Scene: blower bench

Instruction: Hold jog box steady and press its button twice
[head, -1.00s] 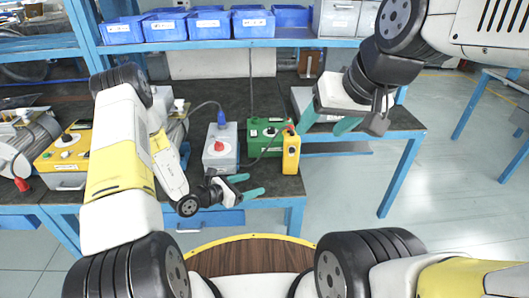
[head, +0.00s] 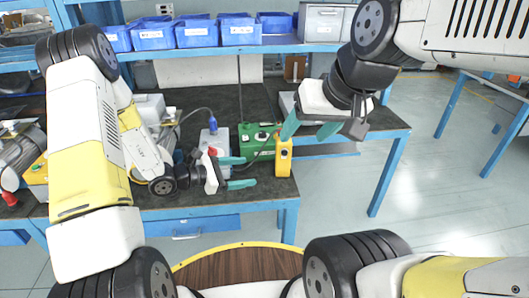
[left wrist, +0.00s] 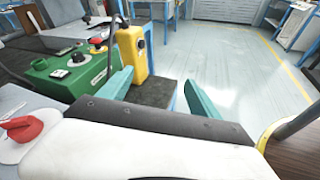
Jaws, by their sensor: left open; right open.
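The yellow jog box (head: 283,157) stands upright at the bench's front right edge, with a dark button on its face. In the left wrist view the jog box (left wrist: 132,52) is just beyond my fingers, left of the middle. My left gripper (head: 248,172) is open and empty, its teal fingers pointing right toward the jog box, with a gap between. In the left wrist view its fingers (left wrist: 158,88) are spread apart. My right gripper (head: 308,128) is open and empty, above and to the right of the jog box; one fingertip overlaps its top in the picture.
A green control box (head: 262,137) stands right behind the jog box. A grey box (head: 219,137) with a blue plug is behind my left gripper, partly hidden. Blue bins (head: 182,36) line the shelf behind. Open floor (head: 450,150) lies right of the bench.

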